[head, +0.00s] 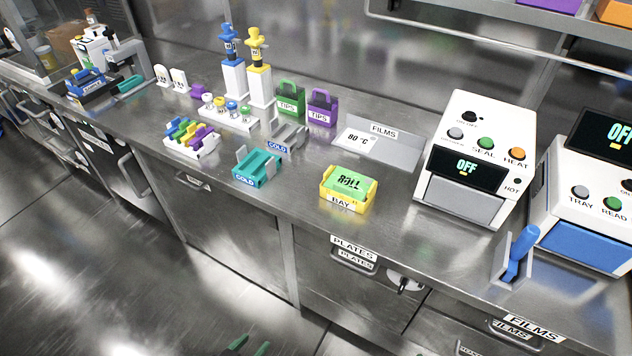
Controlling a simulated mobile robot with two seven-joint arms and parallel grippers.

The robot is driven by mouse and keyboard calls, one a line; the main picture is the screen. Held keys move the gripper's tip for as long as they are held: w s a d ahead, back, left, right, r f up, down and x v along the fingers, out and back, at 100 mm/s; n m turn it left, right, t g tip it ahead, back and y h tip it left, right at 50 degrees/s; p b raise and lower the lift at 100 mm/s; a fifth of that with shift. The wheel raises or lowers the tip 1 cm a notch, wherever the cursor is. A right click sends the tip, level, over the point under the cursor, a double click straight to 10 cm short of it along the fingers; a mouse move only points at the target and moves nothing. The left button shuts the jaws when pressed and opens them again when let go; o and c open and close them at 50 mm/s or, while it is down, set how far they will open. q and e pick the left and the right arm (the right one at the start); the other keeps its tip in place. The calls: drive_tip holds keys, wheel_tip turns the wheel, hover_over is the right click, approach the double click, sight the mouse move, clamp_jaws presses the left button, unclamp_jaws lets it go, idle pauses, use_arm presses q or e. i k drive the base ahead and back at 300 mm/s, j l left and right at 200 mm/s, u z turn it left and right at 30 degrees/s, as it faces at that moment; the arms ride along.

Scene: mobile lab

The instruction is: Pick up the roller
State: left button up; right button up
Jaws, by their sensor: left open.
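A blue-handled tool (522,250), which looks like the roller, stands tilted in a pale grey holder (503,272) near the counter's front edge at the right. Its lower end is hidden in the holder. My right gripper is not in view.
The sealer (477,155) reads "OFF" and stands behind and left of the holder; another machine (590,195) stands at the far right. A teal cold tray (258,170), tip boxes (321,108) and a films plate (400,155) are farther left. Cabinet handles protrude below the counter.

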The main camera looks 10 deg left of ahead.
sight(529, 234)
drive_tip(key=z, duration=1.25)
drive_tip(key=l, duration=0.4)
drive_tip(key=k+l, duration=0.1)
drive_tip(key=l, duration=0.25)
